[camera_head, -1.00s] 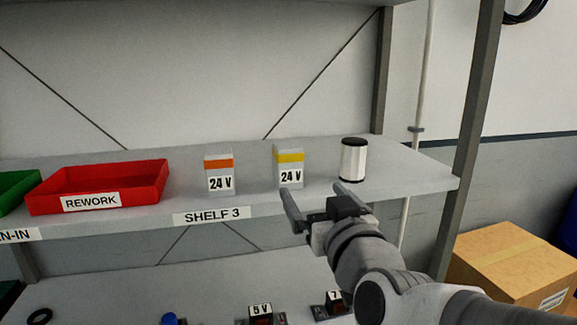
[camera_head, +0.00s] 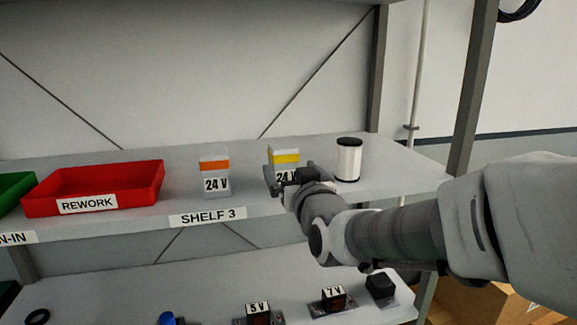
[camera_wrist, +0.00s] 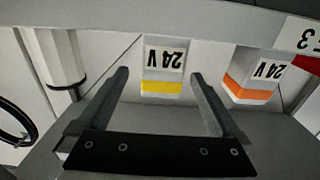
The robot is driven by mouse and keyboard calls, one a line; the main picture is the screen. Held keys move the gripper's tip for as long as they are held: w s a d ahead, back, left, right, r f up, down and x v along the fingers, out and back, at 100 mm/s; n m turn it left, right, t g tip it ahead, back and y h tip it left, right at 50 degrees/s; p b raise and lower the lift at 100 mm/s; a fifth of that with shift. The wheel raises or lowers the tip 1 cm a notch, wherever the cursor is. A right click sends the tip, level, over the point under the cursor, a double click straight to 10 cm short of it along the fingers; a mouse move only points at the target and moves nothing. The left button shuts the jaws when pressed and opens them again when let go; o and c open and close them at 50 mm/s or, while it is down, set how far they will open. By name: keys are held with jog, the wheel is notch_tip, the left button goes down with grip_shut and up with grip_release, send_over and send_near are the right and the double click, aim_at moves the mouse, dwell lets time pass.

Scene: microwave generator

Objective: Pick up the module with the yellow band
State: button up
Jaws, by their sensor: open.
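The module with the yellow band (camera_head: 285,158) stands upright on the shelf, a pale box with a 24 V label. In the wrist view, which is upside down, the module (camera_wrist: 163,66) shows between my fingers, beyond their tips. My gripper (camera_head: 286,172) is in front of it in the head view and hides its lower part. The gripper also shows in the wrist view (camera_wrist: 158,75), open with nothing held. Whether a finger touches the module I cannot tell.
A similar module with an orange band (camera_head: 215,177) stands to the left. A white cylinder with a black top (camera_head: 348,159) stands close on the right. A red REWORK tray (camera_head: 140,189) is further left. Several items sit on the lower shelf (camera_head: 215,290).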

aim_at(286, 166)
jog(key=x, duration=0.3)
jog(key=shift+w+a+p, duration=0.1)
jog(key=shift+a+p, duration=0.2)
jog(key=shift+p, duration=0.05)
jog(key=shift+x, duration=0.9)
grip_shut()
